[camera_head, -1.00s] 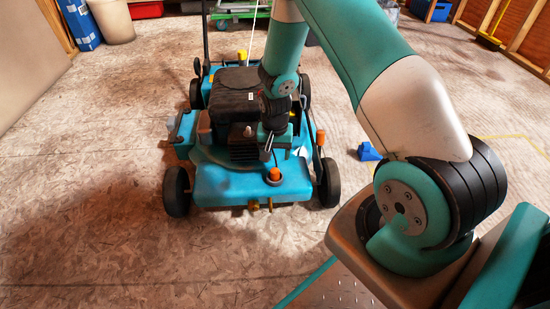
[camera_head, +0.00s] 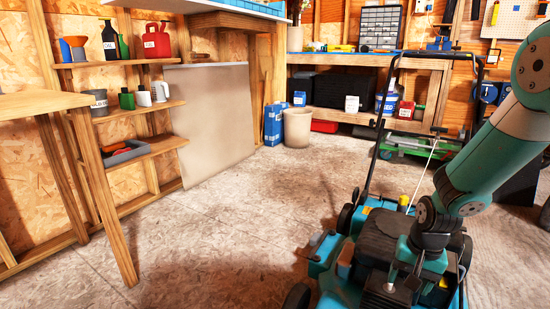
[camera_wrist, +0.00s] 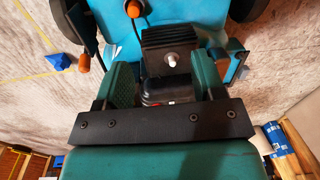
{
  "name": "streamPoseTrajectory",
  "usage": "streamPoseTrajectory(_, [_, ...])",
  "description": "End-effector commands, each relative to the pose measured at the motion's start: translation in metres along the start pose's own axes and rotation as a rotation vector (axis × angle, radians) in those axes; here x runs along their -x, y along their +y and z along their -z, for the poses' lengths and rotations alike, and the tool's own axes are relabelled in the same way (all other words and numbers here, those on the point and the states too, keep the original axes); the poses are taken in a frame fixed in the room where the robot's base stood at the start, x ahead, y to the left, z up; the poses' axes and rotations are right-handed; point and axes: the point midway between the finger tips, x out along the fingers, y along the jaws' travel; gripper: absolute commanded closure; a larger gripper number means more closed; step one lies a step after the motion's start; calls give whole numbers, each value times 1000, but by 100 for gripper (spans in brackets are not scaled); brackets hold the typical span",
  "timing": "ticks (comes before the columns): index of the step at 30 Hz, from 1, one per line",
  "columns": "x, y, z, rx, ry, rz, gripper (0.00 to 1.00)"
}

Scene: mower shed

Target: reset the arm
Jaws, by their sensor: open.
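My gripper (camera_wrist: 162,67) is open, its two green fingers apart in the wrist view. The finned black engine part with a pale plug (camera_wrist: 172,59) shows between and beyond the fingers; I cannot tell whether they touch it. The teal mower (camera_wrist: 110,22) fills the top of the wrist view. In the head view the mower (camera_head: 322,255) stands at the lower right, partly cut off. My arm (camera_head: 490,160) reaches down from the right over its black engine cover (camera_head: 390,237). The fingertips are hard to make out there.
A wooden table (camera_head: 40,103) and wall shelves (camera_head: 125,112) with cans and bottles stand at left. A workbench (camera_head: 340,58) is at the back, with a beige bin (camera_head: 297,128) before it. The floor (camera_head: 220,230) left of the mower is clear. A blue block (camera_wrist: 58,61) lies on the floor.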

Motion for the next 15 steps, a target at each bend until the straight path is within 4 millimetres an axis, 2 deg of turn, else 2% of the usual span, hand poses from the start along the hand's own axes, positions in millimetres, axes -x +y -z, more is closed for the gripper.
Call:
streamPoseTrajectory(1, [42, -21, -18, 92, 6, 36, 37])
streamPoseTrajectory(3, [85, -44, -48, 228, -4, 82, 37])
streamPoseTrajectory(6, [139, -67, -98, 426, -13, 142, 37])
streamPoseTrajectory(9, [181, -77, -145, 606, -20, 192, 37])
streamPoseTrajectory(15, [234, -77, -220, 892, -25, 259, 37])
